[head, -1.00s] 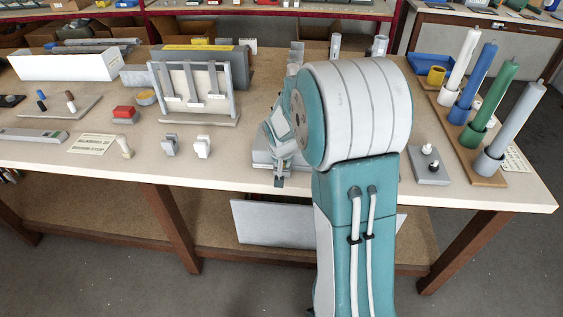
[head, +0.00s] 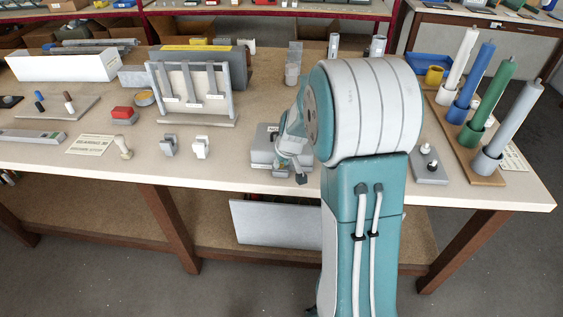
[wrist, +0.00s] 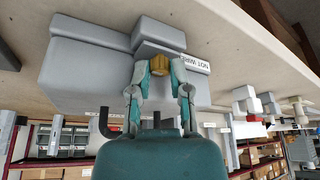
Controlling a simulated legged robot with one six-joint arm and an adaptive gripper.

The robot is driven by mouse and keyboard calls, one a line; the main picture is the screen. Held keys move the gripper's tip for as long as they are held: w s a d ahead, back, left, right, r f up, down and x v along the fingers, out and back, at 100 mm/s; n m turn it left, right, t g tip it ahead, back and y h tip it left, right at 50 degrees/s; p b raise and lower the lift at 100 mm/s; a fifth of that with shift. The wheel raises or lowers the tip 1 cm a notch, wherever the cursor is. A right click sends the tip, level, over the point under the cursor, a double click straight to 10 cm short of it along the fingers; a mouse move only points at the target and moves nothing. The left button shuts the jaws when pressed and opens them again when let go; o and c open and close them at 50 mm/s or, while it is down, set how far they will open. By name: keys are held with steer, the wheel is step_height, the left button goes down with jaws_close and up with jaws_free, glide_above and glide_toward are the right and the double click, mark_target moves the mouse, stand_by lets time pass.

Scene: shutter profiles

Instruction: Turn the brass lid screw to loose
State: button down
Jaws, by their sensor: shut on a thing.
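The brass lid screw (wrist: 160,63) shows as a small yellowish piece between my fingertips in the wrist view. My gripper (wrist: 162,74) is shut on it, with one finger on either side. The screw is at the grey box (wrist: 85,65), which carries a white label (wrist: 194,63) reading "NOT WIRED". In the head view the grey box (head: 262,148) sits near the table's front edge, and my gripper (head: 284,165) is over its right part. The screw is hidden there by my gripper and arm. The screw's turn angle cannot be told.
A rack with grey profiles (head: 235,95) stands left of the box. Two small clips (head: 201,148) lie in front of it. On the right are a small plate with knobs (head: 431,168) and a board with several coloured rollers (head: 488,180). A black hook (wrist: 106,122) shows near my gripper.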

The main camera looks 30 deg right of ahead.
steer(key=shift+w+r, duration=0.1)
stand_by(0.3)
steer(key=c, duration=0.9)
jaws_free()
steer(key=shift+o, duration=0.2)
